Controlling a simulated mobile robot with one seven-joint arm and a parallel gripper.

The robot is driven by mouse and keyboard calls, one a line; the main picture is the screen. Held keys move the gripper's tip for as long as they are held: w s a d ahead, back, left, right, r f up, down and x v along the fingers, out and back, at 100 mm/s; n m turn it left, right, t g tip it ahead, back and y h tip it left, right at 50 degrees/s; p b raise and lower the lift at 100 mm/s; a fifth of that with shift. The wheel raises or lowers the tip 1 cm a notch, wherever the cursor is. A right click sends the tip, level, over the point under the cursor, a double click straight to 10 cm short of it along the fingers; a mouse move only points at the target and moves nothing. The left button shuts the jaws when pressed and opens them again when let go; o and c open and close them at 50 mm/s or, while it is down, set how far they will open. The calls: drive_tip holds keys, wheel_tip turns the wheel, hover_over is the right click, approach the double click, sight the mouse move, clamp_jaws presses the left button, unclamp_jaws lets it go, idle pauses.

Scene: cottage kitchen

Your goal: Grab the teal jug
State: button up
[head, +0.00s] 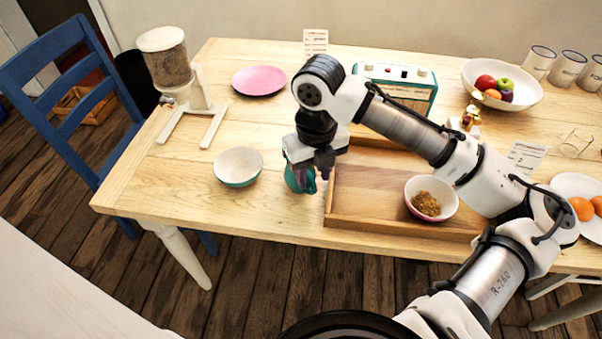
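The teal jug (292,180) stands on the wooden table, just left of the wooden tray. My gripper (314,180) points down right at the jug and hides much of it. Its fingers overlap the jug's right side in the head view. I cannot tell whether the fingers are around the jug, touching it or only in front of it, nor how far apart they are.
A white and teal bowl (238,167) stands left of the jug. The wooden tray (360,195) holds a bowl of brown food (431,198). A cereal dispenser (172,70), pink plate (259,80), radio (398,82) and fruit bowl (528,97) stand farther back. The table's front left is clear.

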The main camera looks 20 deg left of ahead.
sight(312, 179)
drive_tip(key=f, duration=0.4)
drive_tip(key=shift+w+a+f, duration=0.1)
drive_tip(key=shift+a+f, duration=0.1)
drive_tip(key=shift+f, duration=0.2)
clamp_jaws()
